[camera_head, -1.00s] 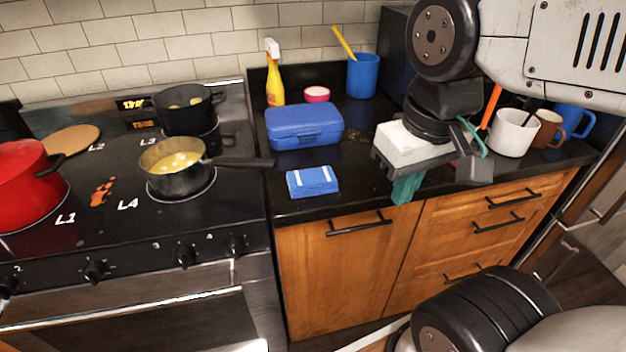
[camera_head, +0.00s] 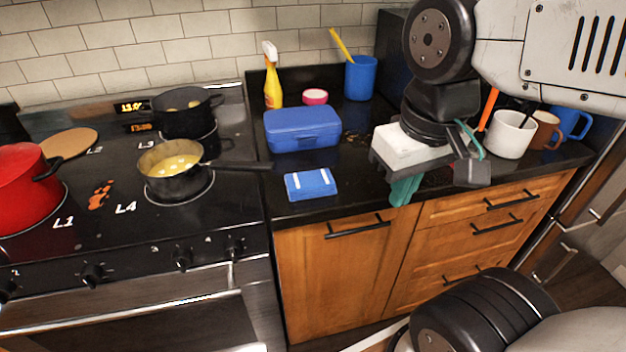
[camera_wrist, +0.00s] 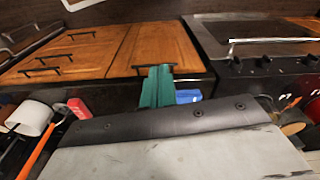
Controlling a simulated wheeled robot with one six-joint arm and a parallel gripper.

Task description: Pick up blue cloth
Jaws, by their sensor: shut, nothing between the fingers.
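The blue cloth (camera_head: 311,183) is folded, with white stripes, and lies flat on the black counter near its front edge, just right of the stove. In the wrist view a part of the blue cloth (camera_wrist: 188,96) shows beside the green fingers; the rest is hidden behind them. My gripper (camera_head: 404,190) has green fingertips and hangs over the counter's front edge, right of the cloth and apart from it. In the wrist view the fingers of my gripper (camera_wrist: 157,86) are together with nothing held.
A blue lunch box (camera_head: 302,129) sits behind the cloth. A saucepan (camera_head: 172,168) on the stove has its handle reaching over the counter. A yellow spray bottle (camera_head: 272,80), pink bowl (camera_head: 315,97) and blue cup (camera_head: 361,77) stand behind. A white mug (camera_head: 512,134) stands right of my gripper.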

